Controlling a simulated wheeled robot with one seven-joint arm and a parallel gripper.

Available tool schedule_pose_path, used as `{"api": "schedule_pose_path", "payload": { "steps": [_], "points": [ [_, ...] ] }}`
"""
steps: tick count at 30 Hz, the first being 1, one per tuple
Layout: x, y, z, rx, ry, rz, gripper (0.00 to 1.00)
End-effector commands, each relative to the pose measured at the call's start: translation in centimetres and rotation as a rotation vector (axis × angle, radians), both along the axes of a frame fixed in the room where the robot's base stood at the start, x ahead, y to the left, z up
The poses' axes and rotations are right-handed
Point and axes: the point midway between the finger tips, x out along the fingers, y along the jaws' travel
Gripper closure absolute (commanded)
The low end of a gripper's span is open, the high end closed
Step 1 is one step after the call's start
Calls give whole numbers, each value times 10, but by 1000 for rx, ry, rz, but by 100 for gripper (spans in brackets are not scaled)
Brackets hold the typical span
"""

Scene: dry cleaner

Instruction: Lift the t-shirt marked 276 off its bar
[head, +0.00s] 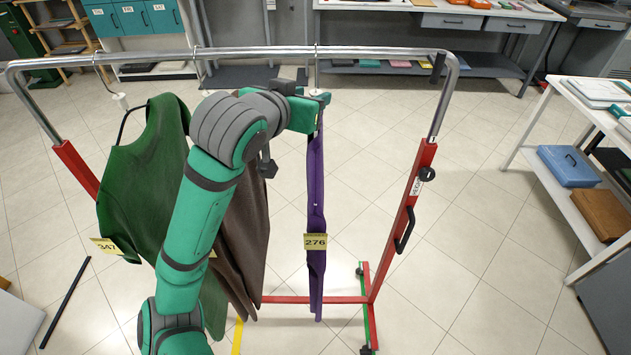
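The purple t-shirt (316,200) hangs edge-on from the chrome bar (270,51) of a red-legged rack. Its yellow tag (315,242) reads 276. Its hanger hook (317,65) is over the bar. My arm reaches across from the lower left. My gripper (319,100) is at the top of the purple t-shirt, just below the hook, around or against the hanger's neck. The fingertips are small and partly hidden, so I cannot tell whether they are closed on it.
A green garment (150,165) tagged 347 and a brown garment (245,210) hang to the left, partly behind my arm. The rack's right red post (405,215) has a black handle. A white shelf table (575,185) stands at the right. Floor between is clear.

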Motion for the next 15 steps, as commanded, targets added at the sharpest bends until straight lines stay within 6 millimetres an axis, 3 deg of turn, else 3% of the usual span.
{"api": "schedule_pose_path", "payload": {
  "steps": [6, 15],
  "points": [
    [24, -12, -10, 1, 2, -2, 63],
    [29, -14, -12, 0, 1, -2, 63]
  ]
}}
